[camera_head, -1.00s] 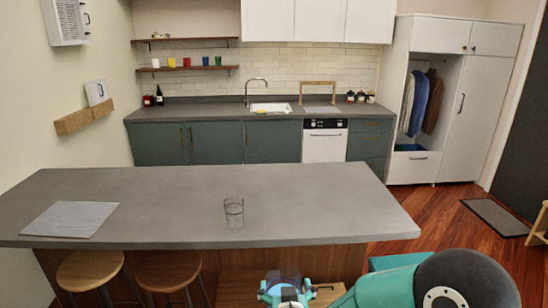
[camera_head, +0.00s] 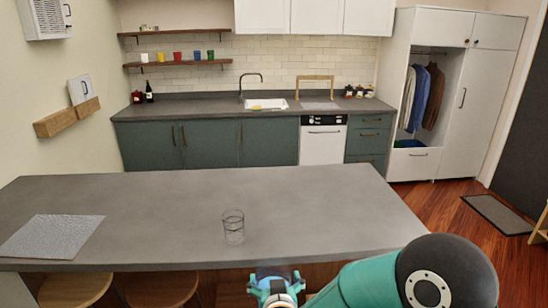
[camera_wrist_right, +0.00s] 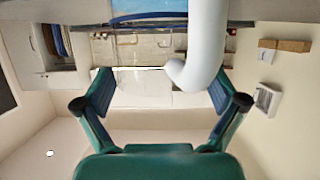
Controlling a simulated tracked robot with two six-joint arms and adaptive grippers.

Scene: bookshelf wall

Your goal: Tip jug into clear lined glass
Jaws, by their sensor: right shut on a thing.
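The clear lined glass (camera_head: 233,228) stands upright on the grey island counter (camera_head: 330,205), near its front edge; it looks empty. My right gripper (camera_head: 276,286) is low in the head view, in front of the counter edge and a little right of the glass. In the right wrist view my right gripper (camera_wrist_right: 165,90) is shut on the jug, whose white curved handle (camera_wrist_right: 207,45) shows there. A blue area shows at the top of that view, perhaps part of the jug. Most of the jug is hidden, so its tilt cannot be told. My left gripper is out of view.
A grey mat (camera_head: 52,237) lies at the counter's left end. Stools (camera_head: 75,290) stand under the front edge at the left. The counter around the glass is clear. A back counter with a sink (camera_head: 266,104) stands beyond.

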